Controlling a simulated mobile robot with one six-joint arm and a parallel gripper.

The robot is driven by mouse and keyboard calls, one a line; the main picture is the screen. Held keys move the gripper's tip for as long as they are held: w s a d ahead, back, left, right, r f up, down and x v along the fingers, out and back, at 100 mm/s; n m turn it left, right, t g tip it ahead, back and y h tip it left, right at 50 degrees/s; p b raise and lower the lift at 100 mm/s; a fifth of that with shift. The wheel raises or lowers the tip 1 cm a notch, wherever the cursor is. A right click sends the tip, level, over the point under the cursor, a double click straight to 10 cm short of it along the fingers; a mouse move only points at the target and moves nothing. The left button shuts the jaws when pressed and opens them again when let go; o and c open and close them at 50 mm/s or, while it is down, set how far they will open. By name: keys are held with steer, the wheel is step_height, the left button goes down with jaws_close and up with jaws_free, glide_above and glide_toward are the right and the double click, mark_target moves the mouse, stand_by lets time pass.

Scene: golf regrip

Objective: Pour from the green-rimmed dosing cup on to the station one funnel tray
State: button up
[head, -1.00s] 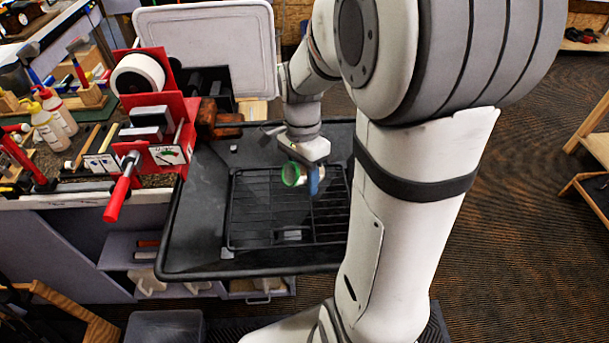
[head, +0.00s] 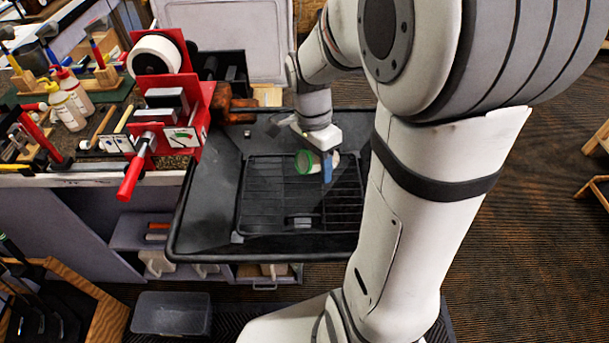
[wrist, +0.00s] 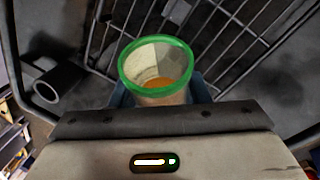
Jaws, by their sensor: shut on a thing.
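The green-rimmed dosing cup (head: 303,162) is held above the black tray at the centre of the head view. Its mouth faces left there, so it looks strongly tilted. In the wrist view the cup (wrist: 155,65) shows a pale inside with some orange-brown content low in it. My gripper (head: 326,172), with blue fingers, is shut on the cup. The black tray (head: 205,200), which looks like the funnel tray, has a wire grid (head: 270,205) in it below the cup. I see no stream leaving the cup.
A red fixture with a white tape roll (head: 155,54) and a red-handled clamp (head: 132,176) stands left of the tray. Squeeze bottles (head: 70,100) stand on the bench further left. A pale panel (head: 225,40) rises behind the tray. A dark tube (wrist: 60,85) lies at left.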

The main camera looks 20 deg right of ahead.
steer(key=shift+d+h+b, duration=0.25)
steer(key=shift+h+b, duration=0.8)
steer(key=shift+h, duration=0.15)
stand_by(1.9)
steer(key=shift+f+t+h+b, duration=0.1)
steer(key=shift+t+h+b, duration=0.2)
steer(key=shift+h+b, duration=0.45)
stand_by(1.4)
steer(key=shift+d+m+h+b, duration=0.1)
steer(key=shift+m+h+b, duration=0.2)
steer(key=shift+h+b, duration=0.85)
stand_by(1.6)
